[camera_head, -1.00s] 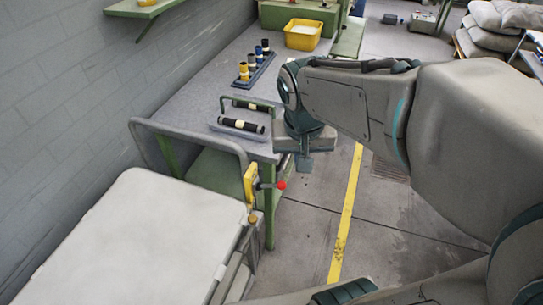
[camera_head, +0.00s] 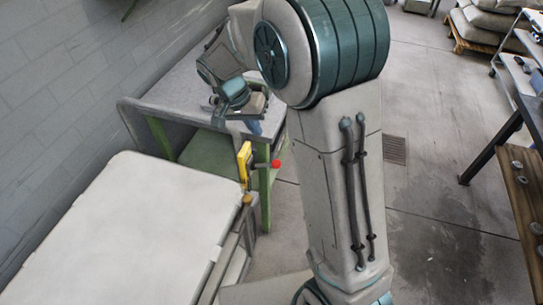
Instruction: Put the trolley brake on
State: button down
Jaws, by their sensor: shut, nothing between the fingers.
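A red ball knob (camera_head: 275,163) sits on a short dark lever that sticks out to the right from a yellow bracket (camera_head: 244,164). The bracket stands between a white-topped unit (camera_head: 110,235) and a green-framed bench with a grey top (camera_head: 178,94). I cannot tell for certain which of these is the trolley. The lever points roughly level. My gripper (camera_head: 238,128) is shut and empty, just above the yellow bracket and to the upper left of the red knob. It looks apart from both, and its fingertips are partly hard to make out.
A bent grey tube rail (camera_head: 130,122) runs along the bench's near end. Open floor (camera_head: 430,180) lies to the right, with a wooden-topped table (camera_head: 525,200) at the far right edge and stacked sacks (camera_head: 480,25) at the back.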

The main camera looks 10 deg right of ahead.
aim_at(274, 161)
dwell(0.3)
jog(key=p+x, duration=0.3)
jog(key=x, duration=1.1)
jog(key=shift+a+f, duration=0.1)
jog(key=shift+f+b, duration=0.15)
jog(key=shift+b, duration=0.2)
